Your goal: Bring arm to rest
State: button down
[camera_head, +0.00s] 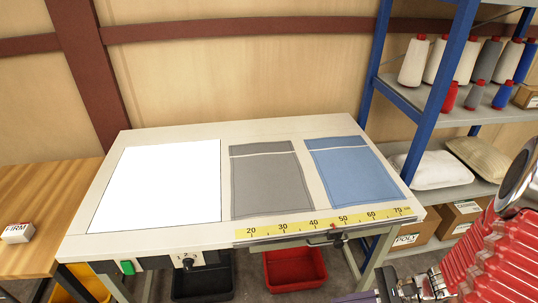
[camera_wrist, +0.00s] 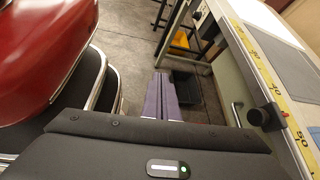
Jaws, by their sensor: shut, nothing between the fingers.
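My gripper (camera_wrist: 163,84) shows in the wrist view as two purple-grey fingers side by side, closed together with nothing between them. It hangs over the floor beside the front edge of the work table, apart from the table. The work table (camera_head: 226,134) carries a white panel (camera_head: 160,185), a grey fabric piece (camera_head: 268,180) and a blue fabric piece (camera_head: 350,170), all lying flat.
A yellow ruler (camera_head: 325,226) runs along the table's front edge, with a dark knob (camera_wrist: 257,117) near my gripper. A red bin (camera_head: 295,269) and a dark bin (camera_head: 203,276) stand below. A blue-framed shelf (camera_head: 405,92) with thread cones stands right. A wooden table (camera_head: 45,200) is left.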

notch_tip(320, 180, up, 15)
jog(key=s+d+n+h, duration=0.2)
jog(key=d+n+h, duration=0.1)
jog(key=n+h, duration=0.85)
jog(key=a+r+n+t, duration=0.4)
jog(key=a+r+n, duration=0.1)
jog(key=r, duration=0.6)
jog(key=shift+a+r, duration=0.4)
jog(key=shift+a, duration=0.5)
jog(key=shift+s+d+h, duration=0.1)
jog(key=shift+s+h, duration=0.05)
jog(key=shift+h, duration=0.1)
